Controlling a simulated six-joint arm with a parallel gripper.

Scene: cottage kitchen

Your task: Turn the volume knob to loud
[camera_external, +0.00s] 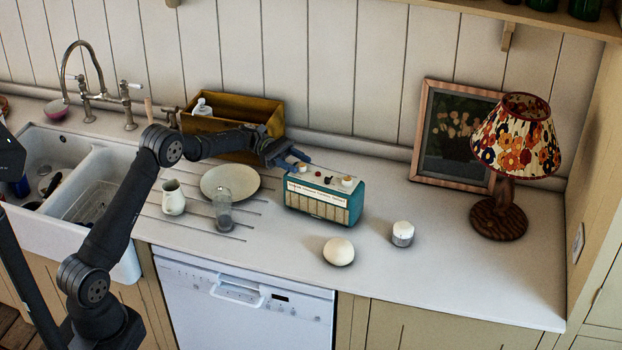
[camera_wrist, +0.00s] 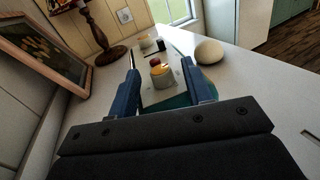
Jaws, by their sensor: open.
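A teal radio (camera_external: 318,206) with a cream front grille stands on the counter. Its top panel carries a cream knob at the left end (camera_external: 302,167), another knob at the right end (camera_external: 347,181), a small red part (camera_external: 317,173) and a black lever (camera_external: 328,180) between them. I cannot read which knob is for volume. My gripper (camera_external: 297,158) is at the radio's left end, over the left knob. In the wrist view my gripper (camera_wrist: 160,65) is open, with blue fingers on either side of the near knob (camera_wrist: 161,78); contact cannot be told.
A white egg-shaped object (camera_external: 338,252) and a small white cylinder (camera_external: 402,233) stand in front and right. A plate (camera_external: 230,178), glass (camera_external: 223,212) and jug (camera_external: 173,198) are left. A wooden box (camera_external: 262,108) is behind. A lamp (camera_external: 515,150) and picture frame (camera_external: 425,130) are right.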

